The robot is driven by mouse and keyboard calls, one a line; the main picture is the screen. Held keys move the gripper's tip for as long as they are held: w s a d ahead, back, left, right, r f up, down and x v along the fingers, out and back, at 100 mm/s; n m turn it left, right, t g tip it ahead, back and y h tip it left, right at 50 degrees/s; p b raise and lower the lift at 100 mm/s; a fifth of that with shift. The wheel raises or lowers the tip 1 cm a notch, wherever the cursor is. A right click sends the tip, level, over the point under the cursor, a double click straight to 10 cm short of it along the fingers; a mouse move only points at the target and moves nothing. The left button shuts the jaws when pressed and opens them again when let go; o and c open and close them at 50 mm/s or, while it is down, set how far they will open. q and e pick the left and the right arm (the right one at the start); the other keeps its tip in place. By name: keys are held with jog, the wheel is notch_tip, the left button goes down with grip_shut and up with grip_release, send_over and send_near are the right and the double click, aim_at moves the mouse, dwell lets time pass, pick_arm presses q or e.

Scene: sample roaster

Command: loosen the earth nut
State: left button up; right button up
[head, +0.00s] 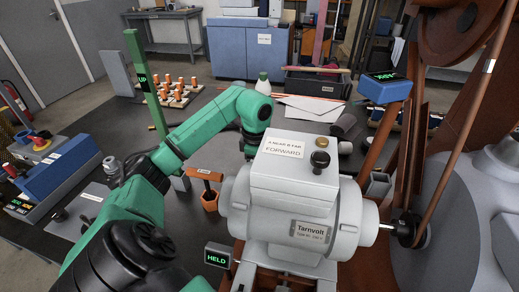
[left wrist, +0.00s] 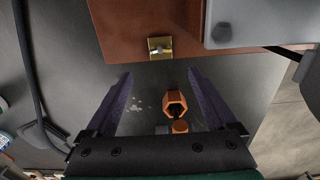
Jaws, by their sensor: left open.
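The grey Tarnvolt motor (head: 305,215) stands in the middle of the head view, with a terminal box labelled FORWARD on top. In the left wrist view a small brass fitting (left wrist: 160,47), possibly the earth nut, sits at the edge of a red-brown base (left wrist: 130,25). My left gripper (left wrist: 160,74) is open and empty, its fingertips just short of the brass fitting and to either side of it. An orange hexagonal piece (left wrist: 176,103) shows between the fingers, apparently lower down. In the head view my green left arm reaches behind the motor, which hides the gripper.
An orange hexagonal holder or tool (head: 209,200) stands left of the motor. A small display (head: 217,255) reads HELD. The roaster drum (head: 450,220) fills the right.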

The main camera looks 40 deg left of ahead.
pick_arm(q)
notch_tip(320, 180, down, 12)
jog(key=shift+r, duration=0.2)
jog(key=c, duration=1.4)
